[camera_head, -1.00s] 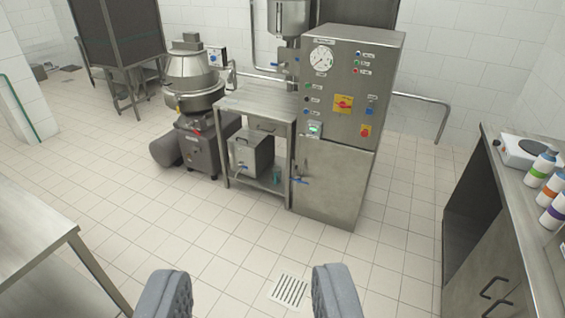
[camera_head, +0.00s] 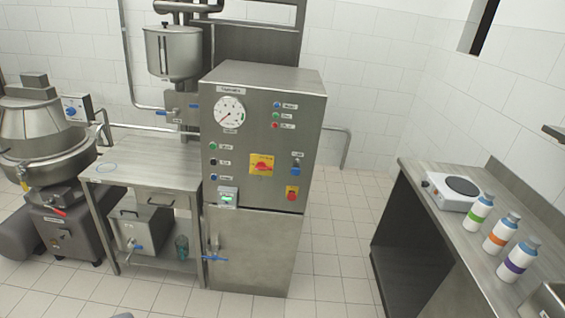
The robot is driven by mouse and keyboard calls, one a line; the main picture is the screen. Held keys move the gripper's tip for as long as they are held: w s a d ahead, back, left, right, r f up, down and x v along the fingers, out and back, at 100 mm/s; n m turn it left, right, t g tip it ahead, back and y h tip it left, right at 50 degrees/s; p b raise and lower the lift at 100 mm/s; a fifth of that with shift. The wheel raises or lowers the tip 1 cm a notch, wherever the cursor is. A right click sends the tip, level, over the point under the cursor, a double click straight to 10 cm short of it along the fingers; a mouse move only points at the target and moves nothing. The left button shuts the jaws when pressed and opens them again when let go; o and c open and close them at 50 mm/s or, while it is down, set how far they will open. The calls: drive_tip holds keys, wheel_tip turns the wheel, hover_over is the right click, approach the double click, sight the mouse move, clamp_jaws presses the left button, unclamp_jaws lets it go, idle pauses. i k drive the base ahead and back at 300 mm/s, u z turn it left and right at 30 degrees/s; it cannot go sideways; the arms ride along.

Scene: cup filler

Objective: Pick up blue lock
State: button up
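A small blue item (camera_head: 296,169) is on the right side of the steel cabinet's control panel, right of the yellow plate with a red rotary switch. It may be the blue lock, but it is too small to be sure. Of my gripper, at most a grey sliver (camera_head: 122,316) shows at the bottom edge, well below and away from the panel. Whether it is open or shut cannot be seen.
The steel control cabinet (camera_head: 250,250) stands in the middle. A steel table (camera_head: 140,160) and a mixer (camera_head: 45,140) are to its left. A counter (camera_head: 450,235) with a hotplate (camera_head: 458,190) and several bottles is on the right. Tiled floor (camera_head: 340,270) is free between cabinet and counter.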

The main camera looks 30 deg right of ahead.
sight(294, 171)
drive_tip(key=z, duration=0.35)
drive_tip(key=i, duration=1.35)
drive_tip(key=z, duration=0.85)
drive_tip(key=i, duration=0.9)
drive_tip(key=z, duration=0.35)
